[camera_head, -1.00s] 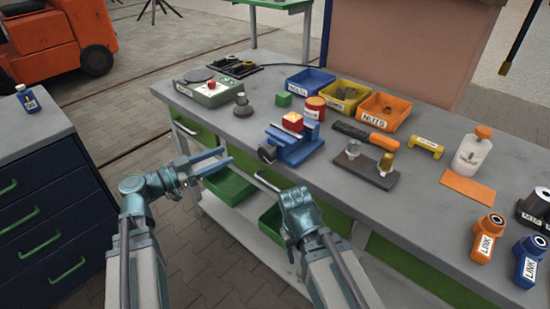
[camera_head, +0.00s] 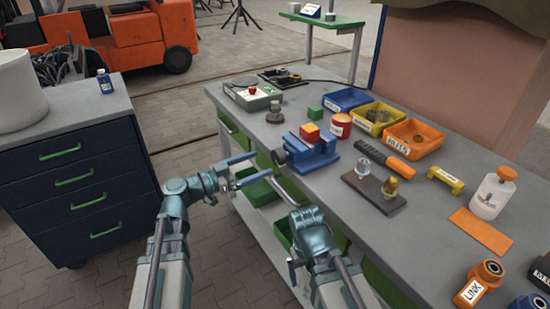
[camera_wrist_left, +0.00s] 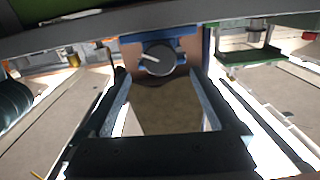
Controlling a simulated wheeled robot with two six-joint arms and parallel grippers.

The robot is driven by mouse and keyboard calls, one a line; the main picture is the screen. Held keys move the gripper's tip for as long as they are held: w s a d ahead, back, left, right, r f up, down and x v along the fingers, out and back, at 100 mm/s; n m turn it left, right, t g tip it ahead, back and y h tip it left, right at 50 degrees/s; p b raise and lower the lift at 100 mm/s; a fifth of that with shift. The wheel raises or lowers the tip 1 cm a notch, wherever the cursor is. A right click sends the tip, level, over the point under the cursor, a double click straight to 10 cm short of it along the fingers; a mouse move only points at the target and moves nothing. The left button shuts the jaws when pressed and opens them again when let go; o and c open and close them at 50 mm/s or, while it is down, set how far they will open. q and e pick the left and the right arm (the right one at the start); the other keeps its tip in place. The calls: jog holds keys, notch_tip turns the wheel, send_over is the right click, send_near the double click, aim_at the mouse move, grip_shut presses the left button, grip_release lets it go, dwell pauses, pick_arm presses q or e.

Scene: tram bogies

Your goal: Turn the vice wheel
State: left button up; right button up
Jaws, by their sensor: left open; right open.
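The blue vice (camera_head: 312,152) stands at the near edge of the grey workbench with a red-topped block (camera_head: 310,132) in its jaws. Its dark round wheel (camera_head: 280,157) faces out past the bench edge. In the left wrist view the wheel (camera_wrist_left: 159,59) shows a pale handle across it, ahead of and between my open fingers. My left gripper (camera_head: 248,170) is open and empty, a little left of the wheel and apart from it. My right gripper (camera_head: 296,195) is below the vice, in front of the bench; its fingers are partly hidden.
The workbench (camera_head: 345,205) carries blue, yellow and orange bins (camera_head: 413,138), a bottle (camera_head: 492,193), an orange-handled tool (camera_head: 385,148) and a dark block with knobs (camera_head: 374,190). Green bins (camera_head: 258,187) sit on the shelf below. A blue drawer cabinet (camera_head: 80,185) stands at left.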

aim_at(274, 157)
pick_arm(q)
jog(key=x, duration=0.6)
jog(key=shift+w+d, duration=0.15)
jog(key=shift+d, duration=0.05)
jog(key=shift+c, duration=0.2)
jog(key=c, duration=1.3)
jog(key=shift+c, duration=0.2)
jog(key=shift+n, duration=0.3)
jog(key=shift+w+a+n, duration=0.1)
jog(key=shift+n, duration=3)
jog(key=o, duration=1.4)
